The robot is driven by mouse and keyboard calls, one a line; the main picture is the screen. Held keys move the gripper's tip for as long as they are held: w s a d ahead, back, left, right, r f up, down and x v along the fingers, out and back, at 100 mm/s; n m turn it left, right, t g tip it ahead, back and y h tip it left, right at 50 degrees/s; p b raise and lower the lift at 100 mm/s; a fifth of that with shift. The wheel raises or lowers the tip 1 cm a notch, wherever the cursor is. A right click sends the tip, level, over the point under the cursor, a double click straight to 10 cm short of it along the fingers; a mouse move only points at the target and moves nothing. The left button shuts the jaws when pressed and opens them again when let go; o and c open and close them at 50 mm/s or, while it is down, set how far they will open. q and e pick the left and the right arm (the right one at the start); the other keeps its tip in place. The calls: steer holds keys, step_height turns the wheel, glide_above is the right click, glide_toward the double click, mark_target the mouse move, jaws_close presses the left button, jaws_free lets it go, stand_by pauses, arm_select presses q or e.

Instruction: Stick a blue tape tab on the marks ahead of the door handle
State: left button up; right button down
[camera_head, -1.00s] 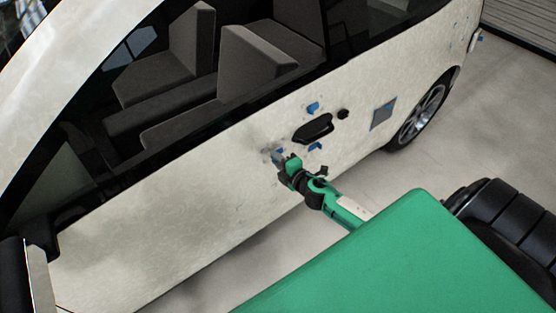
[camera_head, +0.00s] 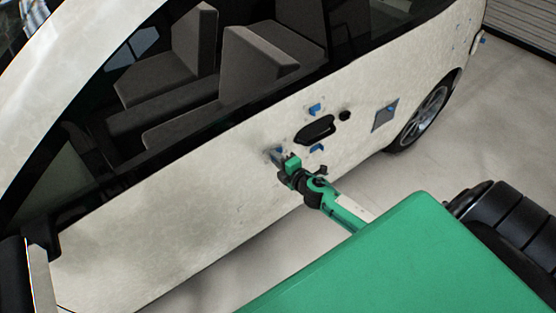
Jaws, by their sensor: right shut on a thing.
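The black door handle (camera_head: 315,130) is on the pale, blotchy car door (camera_head: 190,225). My right gripper (camera_head: 281,157) is at the door surface, left of and below the handle. It is shut on a small blue tape tab (camera_head: 276,153), which shows at its fingertips. The tab is at or very close to the door; I cannot tell if it touches. The marks there are largely hidden by the gripper; a greyish smudge shows around it. Other blue tabs are on the door above the handle (camera_head: 315,109) and below it (camera_head: 317,148). My left gripper is not in view.
A round black spot (camera_head: 344,115) is right of the handle. A grey square patch with a bit of blue (camera_head: 384,116) is farther right, near the rear wheel (camera_head: 424,117). The grey floor (camera_head: 460,155) is open beside the car.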

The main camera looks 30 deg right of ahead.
steer(key=shift+w, duration=0.3)
stand_by(0.9)
steer(key=c, duration=1.2)
jaws_free()
steer(key=shift+o, duration=0.2)
steer(key=s+d+r+b, duration=0.1)
steer(key=s+r+b, duration=0.1)
steer(key=s, duration=1.1)
steer(key=shift+s+r+b, duration=0.15)
steer(key=shift+s+b, duration=0.15)
steer(key=shift+b, duration=0.2)
